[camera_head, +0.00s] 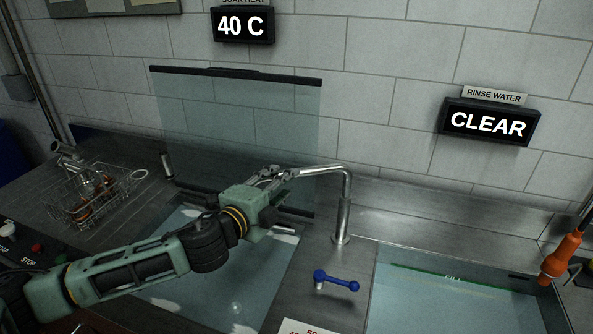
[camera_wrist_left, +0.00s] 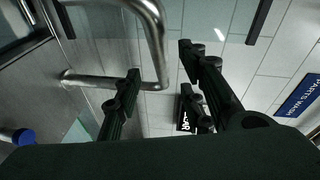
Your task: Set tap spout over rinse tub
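The chrome tap (camera_head: 343,205) rises from the deck between the two tubs. Its spout (camera_head: 318,170) points left, toward the left tub; my gripper hides its end. The rinse tub (camera_head: 470,277) is at right, under the RINSE WATER sign. My left gripper (camera_head: 272,174) is at the spout's left end. In the left wrist view its fingers (camera_wrist_left: 160,62) are apart, with the chrome pipe (camera_wrist_left: 155,45) showing between the tips. I cannot tell whether they touch it. My right gripper is not in view.
A blue lever (camera_head: 335,281) stands on the deck before the tap. A clear panel (camera_head: 240,125) stands behind the left tub (camera_head: 262,285). A wire basket (camera_head: 92,205) with parts sits far left. An orange-handled tool (camera_head: 561,256) is at the right edge.

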